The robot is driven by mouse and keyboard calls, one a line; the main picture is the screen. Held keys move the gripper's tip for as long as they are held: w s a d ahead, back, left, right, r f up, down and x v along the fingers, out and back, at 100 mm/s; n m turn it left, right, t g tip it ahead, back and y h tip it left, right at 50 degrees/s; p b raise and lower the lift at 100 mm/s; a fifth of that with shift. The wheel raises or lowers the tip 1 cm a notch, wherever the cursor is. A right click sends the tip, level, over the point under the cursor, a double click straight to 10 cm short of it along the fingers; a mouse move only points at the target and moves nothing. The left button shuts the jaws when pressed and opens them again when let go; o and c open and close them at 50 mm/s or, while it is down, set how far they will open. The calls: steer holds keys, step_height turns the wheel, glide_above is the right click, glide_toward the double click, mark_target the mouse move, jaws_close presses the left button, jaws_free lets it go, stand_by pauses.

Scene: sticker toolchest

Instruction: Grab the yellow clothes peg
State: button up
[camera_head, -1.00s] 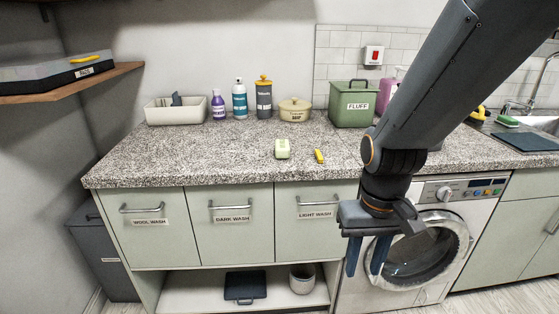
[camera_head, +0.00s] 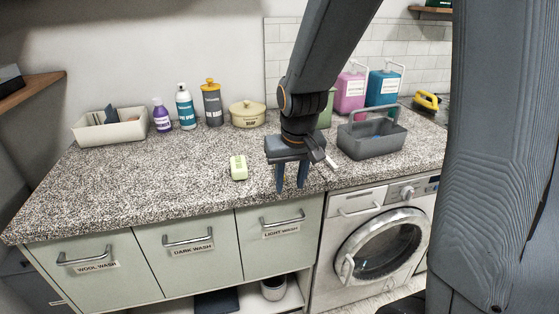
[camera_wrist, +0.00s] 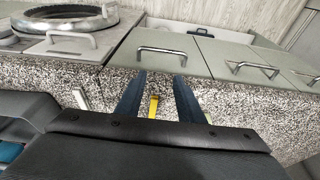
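The yellow clothes peg (camera_wrist: 153,107) lies on the speckled countertop in the wrist view, between my two blue fingers and nearer the left one. In the head view the peg is hidden behind my gripper (camera_head: 291,184). My gripper points down over the front part of the counter, just above the LIGHT WASH drawer. Its fingers are apart with nothing held between them; the wrist view also shows my gripper (camera_wrist: 159,80) open. I cannot tell how far the fingertips are above the counter.
A pale green block (camera_head: 238,167) lies left of my gripper. A small pale object (camera_head: 330,161) and a grey caddy (camera_head: 372,139) are to its right. Bottles, a white bin (camera_head: 109,128) and a cream pot (camera_head: 247,114) stand at the back. The counter's left front is clear.

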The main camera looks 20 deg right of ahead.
steer(key=shift+t, duration=0.7)
steer(key=w+p, duration=0.1)
steer(key=w, duration=0.1)
steer(key=w+r+p, duration=0.1)
steer(key=w, duration=0.2)
steer(key=w+r+p, duration=0.1)
steer(key=w, duration=0.2)
steer(key=shift+w+a+r, duration=0.1)
steer(key=shift+a+r, duration=0.05)
steer(key=shift+a, duration=0.05)
steer(key=shift+d+p+x, duration=0.2)
steer(key=shift+p+x, duration=0.2)
steer(key=shift+x, duration=0.5)
steer(key=shift+d+p+x, duration=0.15)
steer(key=shift+p+x, duration=0.25)
steer(key=shift+x, duration=1.35)
steer(key=shift+c, duration=0.4)
jaws_close()
